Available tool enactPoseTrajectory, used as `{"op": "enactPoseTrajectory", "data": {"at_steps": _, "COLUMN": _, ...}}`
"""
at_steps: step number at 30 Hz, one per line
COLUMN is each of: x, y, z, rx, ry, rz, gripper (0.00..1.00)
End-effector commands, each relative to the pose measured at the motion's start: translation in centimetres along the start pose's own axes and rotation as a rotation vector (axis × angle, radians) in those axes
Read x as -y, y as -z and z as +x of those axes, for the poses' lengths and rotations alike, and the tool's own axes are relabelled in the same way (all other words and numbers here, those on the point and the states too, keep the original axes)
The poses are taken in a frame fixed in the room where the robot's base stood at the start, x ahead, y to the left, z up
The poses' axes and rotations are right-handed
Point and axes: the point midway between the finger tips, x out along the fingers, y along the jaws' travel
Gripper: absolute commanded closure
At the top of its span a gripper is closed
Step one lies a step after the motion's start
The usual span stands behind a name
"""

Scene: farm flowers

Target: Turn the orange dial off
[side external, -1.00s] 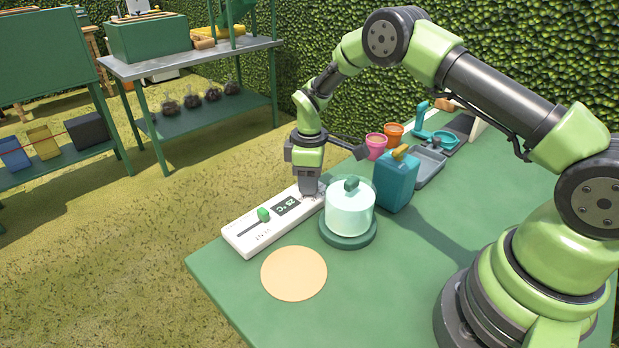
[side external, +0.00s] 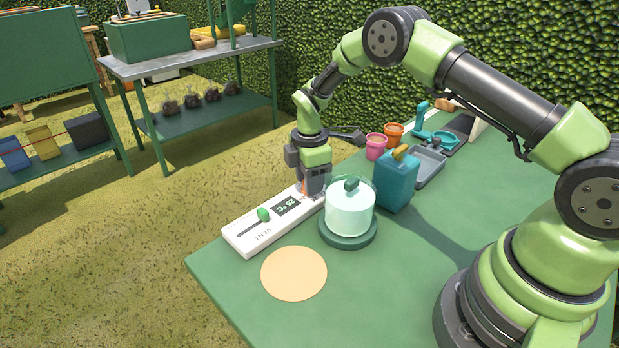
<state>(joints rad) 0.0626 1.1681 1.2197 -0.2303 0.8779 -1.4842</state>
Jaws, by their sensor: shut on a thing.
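A white control panel (side external: 248,240) lies along the far left edge of the green table. It has a dark display (side external: 288,207) reading 25 °C and a green slider knob (side external: 263,213). My gripper (side external: 310,192) points down at the panel's far right end, and its jaws are shut on the orange dial (side external: 303,186). Only a small bit of orange shows at the fingers; the rest of the dial is hidden, so I cannot tell its setting.
A glass cloche (side external: 350,212) on a green base stands close to the right of my gripper. A teal container (side external: 397,183), a pink pot (side external: 375,147) and an orange pot (side external: 394,133) stand farther right. A round tan disc (side external: 294,273) lies in front, with clear table (side external: 400,290) beside it.

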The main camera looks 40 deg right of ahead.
Motion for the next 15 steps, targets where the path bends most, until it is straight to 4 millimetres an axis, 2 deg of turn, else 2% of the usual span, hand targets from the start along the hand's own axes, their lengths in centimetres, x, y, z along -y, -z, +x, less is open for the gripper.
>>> {"op": "enactPoseTrajectory", "data": {"at_steps": 10, "x": -0.02, "y": 0.05, "z": -0.06, "rx": 0.0, "ry": -0.002, "rz": -0.005, "gripper": 0.88}}
{"op": "enactPoseTrajectory", "data": {"at_steps": 11, "x": -0.02, "y": 0.06, "z": -0.06, "rx": 0.0, "ry": -0.002, "rz": -0.005, "gripper": 0.59}}
{"op": "enactPoseTrajectory", "data": {"at_steps": 13, "x": -0.01, "y": 0.05, "z": -0.05, "rx": 0.0, "ry": -0.001, "rz": -0.005, "gripper": 0.43}}
{"op": "enactPoseTrajectory", "data": {"at_steps": 14, "x": -0.01, "y": 0.05, "z": -0.05, "rx": 0.0, "ry": -0.001, "rz": -0.005, "gripper": 0.39}}
{"op": "enactPoseTrajectory", "data": {"at_steps": 15, "x": -0.01, "y": 0.05, "z": -0.04, "rx": 0.0, "ry": -0.001, "rz": -0.004, "gripper": 0.39}}
